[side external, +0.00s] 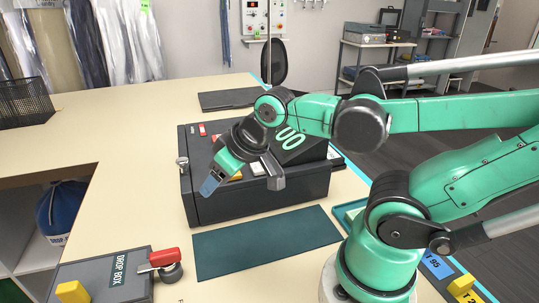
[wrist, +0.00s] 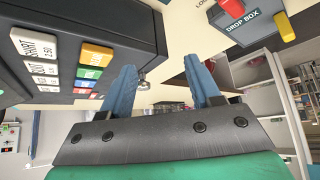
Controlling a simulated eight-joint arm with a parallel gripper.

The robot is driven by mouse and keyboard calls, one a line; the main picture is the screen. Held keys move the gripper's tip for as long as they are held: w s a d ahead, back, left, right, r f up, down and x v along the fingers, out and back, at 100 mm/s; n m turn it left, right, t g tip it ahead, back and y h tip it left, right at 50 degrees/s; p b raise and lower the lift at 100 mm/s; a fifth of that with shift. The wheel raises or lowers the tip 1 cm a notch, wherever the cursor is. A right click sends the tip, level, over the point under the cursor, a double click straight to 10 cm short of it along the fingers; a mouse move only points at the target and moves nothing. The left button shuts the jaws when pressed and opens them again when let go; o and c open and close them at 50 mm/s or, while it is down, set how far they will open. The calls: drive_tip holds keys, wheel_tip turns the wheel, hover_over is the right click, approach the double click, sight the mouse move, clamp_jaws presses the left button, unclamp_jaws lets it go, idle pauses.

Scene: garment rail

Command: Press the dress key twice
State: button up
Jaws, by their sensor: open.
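The dark cash register (side external: 264,203) stands on the counter, its keypad partly hidden behind my arm in the side view. In the wrist view, the register's keys are at the left: a white shirt key (wrist: 35,45), a white key below it ending in "UIT" (wrist: 42,68), and another small white key (wrist: 47,86) whose label I cannot read. I cannot tell which key is the dress key. My gripper (side external: 211,184) is over the register's front left part, its jaws open and empty. In the wrist view, its two blue fingers (wrist: 160,75) stand apart, right of the keys.
Coloured keys (wrist: 92,73) sit beside the white ones. A dark green mat (side external: 265,242) lies in front of the register. A drop box (side external: 110,278) with a red-handled piece (side external: 165,257) stands at front left. A wire basket (side external: 24,103) is at the far left. Counter left of the register is clear.

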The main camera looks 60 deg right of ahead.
clamp_jaws()
idle(1.4)
